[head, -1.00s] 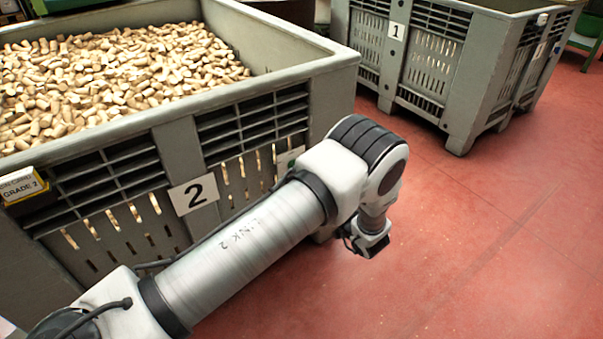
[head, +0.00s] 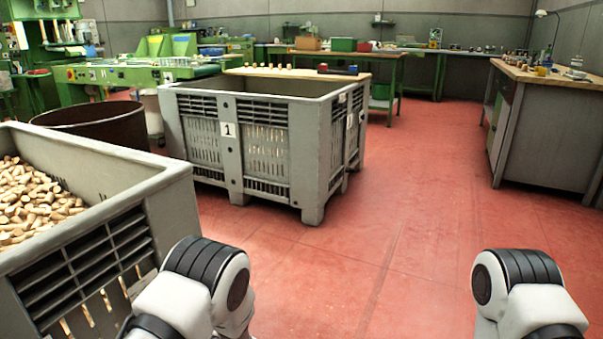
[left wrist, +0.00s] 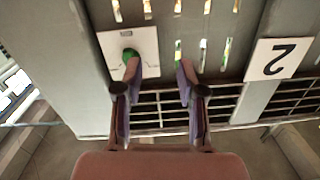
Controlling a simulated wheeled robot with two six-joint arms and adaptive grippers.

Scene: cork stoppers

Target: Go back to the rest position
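My left gripper (left wrist: 157,88) shows in the left wrist view. Its two fingers are apart with nothing between them, in front of the slatted wall of crate 2 (left wrist: 102,50), which appears upside down. I cannot tell how far the fingertips are from the wall. In the head view my left arm is folded at the bottom, beside crate 2 (head: 166,180), and my right arm is at the lower right. Both grippers are outside the head view.
Crate 2 holds many corks (head: 30,205). Crate 1 (head: 268,145) stands ahead. A brown tub (head: 95,122) is behind crate 2. A workbench (head: 545,135) stands at the right. Red floor (head: 400,260) is clear between my arms and ahead.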

